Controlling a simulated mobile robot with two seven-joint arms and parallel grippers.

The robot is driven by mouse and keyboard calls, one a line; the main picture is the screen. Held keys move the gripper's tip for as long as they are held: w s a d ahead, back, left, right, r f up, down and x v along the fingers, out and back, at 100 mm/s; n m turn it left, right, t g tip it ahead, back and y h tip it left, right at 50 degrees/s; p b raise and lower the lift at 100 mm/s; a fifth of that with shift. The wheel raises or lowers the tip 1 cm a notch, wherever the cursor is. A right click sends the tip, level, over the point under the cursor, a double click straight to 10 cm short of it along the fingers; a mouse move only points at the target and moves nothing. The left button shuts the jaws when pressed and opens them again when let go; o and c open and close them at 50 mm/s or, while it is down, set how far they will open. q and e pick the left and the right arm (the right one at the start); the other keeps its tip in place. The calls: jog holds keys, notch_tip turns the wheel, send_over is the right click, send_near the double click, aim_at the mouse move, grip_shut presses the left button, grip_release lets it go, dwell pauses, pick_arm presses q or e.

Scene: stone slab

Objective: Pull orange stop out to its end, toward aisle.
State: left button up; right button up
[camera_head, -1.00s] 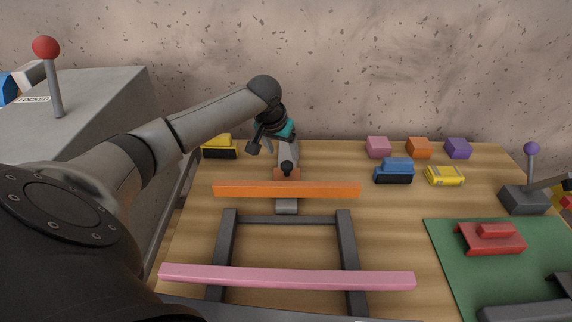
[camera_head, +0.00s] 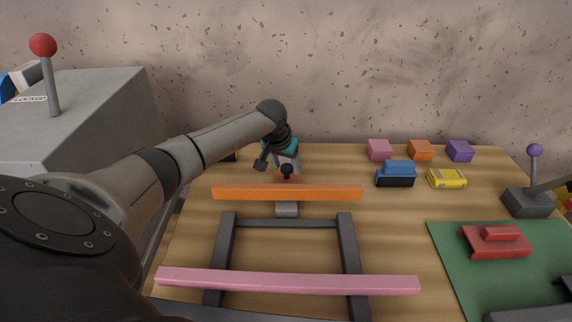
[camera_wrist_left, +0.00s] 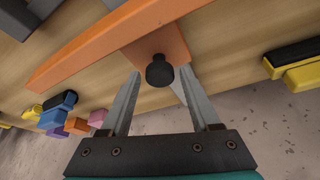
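The orange stop (camera_head: 325,193) is a long bar lying crosswise on the table, with an orange plate behind its middle and a black knob (camera_head: 287,170) on the plate. My left gripper (camera_head: 274,166) is over the knob's far side. In the left wrist view the gripper (camera_wrist_left: 157,88) is open. Its two fingers point at the plate, with the black knob (camera_wrist_left: 159,71) between them near the tips and gaps on both sides. The orange bar (camera_wrist_left: 100,42) runs beyond the plate. My right gripper cannot be made out.
A dark frame (camera_head: 286,223) and a pink bar (camera_head: 290,282) lie in front of the stop. Blocks and toy cars, including a blue one (camera_head: 396,174), stand right. A purple-knobbed lever (camera_head: 533,152) and green mat (camera_head: 455,264) are farther right. A red-knobbed lever (camera_head: 43,46) stands left.

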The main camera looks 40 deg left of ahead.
pick_arm(q)
grip_shut()
dwell(1.1)
